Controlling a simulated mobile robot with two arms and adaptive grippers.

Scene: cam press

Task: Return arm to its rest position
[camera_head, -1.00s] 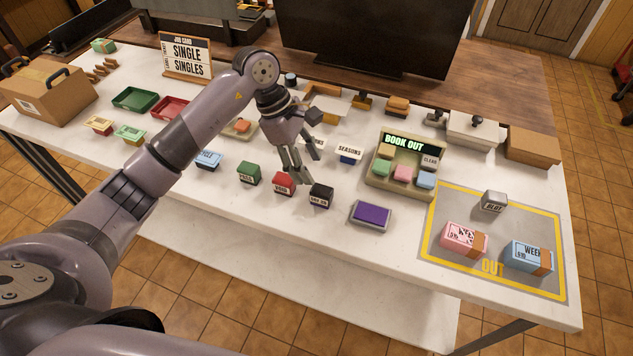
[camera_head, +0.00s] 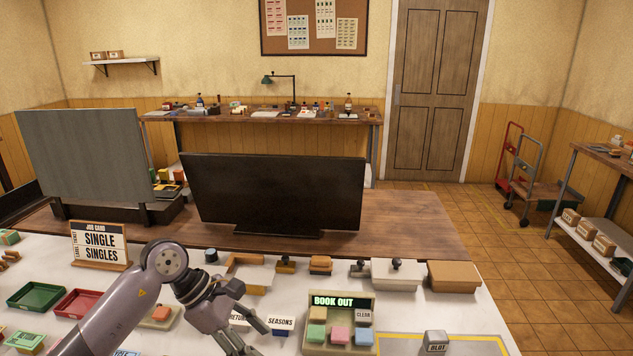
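My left arm comes in from the lower left, bent at a purple-grey joint. Its gripper (camera_head: 258,340) hangs over the white table top (camera_head: 405,305), left of the SEASONS block (camera_head: 280,322). The fingers look spread apart with nothing between them; their tips are near the bottom edge of the picture. The gripper partly covers a white label beginning RETU (camera_head: 238,319). My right gripper does not show.
Green (camera_head: 36,295) and red (camera_head: 76,302) trays lie left of the arm. The BOOK OUT console (camera_head: 314,334) and a grey BLOT block (camera_head: 436,341) are to the right. A black monitor (camera_head: 275,193) stands behind. The table's front is out of view.

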